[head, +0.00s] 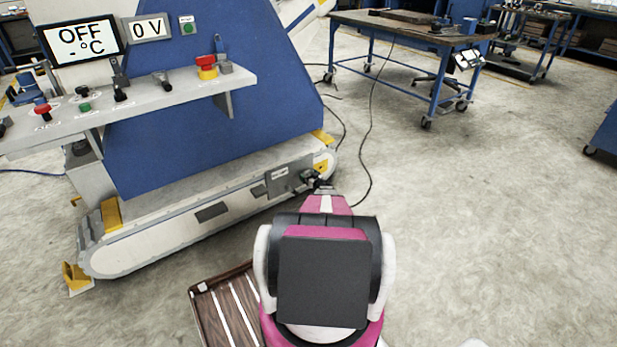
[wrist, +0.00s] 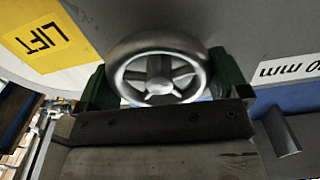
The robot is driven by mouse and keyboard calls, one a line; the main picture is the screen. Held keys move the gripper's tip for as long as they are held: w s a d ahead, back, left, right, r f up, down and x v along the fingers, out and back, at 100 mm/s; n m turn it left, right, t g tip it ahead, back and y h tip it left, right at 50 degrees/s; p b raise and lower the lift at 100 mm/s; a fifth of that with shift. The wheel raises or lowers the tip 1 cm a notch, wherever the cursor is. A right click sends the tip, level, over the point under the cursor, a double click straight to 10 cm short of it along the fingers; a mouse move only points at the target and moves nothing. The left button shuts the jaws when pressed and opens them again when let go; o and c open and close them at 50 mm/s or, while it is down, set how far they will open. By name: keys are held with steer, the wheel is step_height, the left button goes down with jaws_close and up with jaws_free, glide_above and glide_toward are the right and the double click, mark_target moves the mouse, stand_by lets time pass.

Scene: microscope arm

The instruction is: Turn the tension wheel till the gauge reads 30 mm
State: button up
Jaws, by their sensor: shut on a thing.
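The tension wheel (wrist: 160,72) is a small grey metal handwheel with spokes, on the side of the machine. It sits between the green fingers of my gripper (wrist: 163,85) in the wrist view, one on each side of its rim. My gripper is shut on it. The gauge readout (wrist: 292,66) is upside down at the right edge of the wrist view. I can make out "mm" and what looks like a 0 before it; the frame edge cuts off the rest. In the head view my gripper (head: 320,184) reaches the conveyor's right end, where the wheel is too small to make out.
A yellow LIFT label (wrist: 45,42) is left of the wheel. The white tracked base (head: 190,225) carries a blue housing (head: 220,110) and a control shelf (head: 150,97) with buttons. A black cable (head: 368,130) crosses the floor.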

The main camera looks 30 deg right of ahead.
steer(key=n, duration=0.4)
steer(key=shift+a+n, duration=0.1)
steer(key=shift+n, duration=0.2)
steer(key=n, duration=0.4)
steer(key=shift+n, duration=0.3)
steer(key=n, duration=0.4)
steer(key=shift+a+f+n, duration=0.1)
steer(key=shift+f+n, duration=0.05)
steer(key=shift+n, duration=2.35)
steer(key=shift+f, duration=0.1)
steer(key=o, duration=0.6)
steer(key=shift+c, duration=0.2)
steer(key=shift+s, duration=0.2)
steer(key=s, duration=1)
steer(key=shift+s+d, duration=0.25)
steer(key=shift+d, duration=0.1)
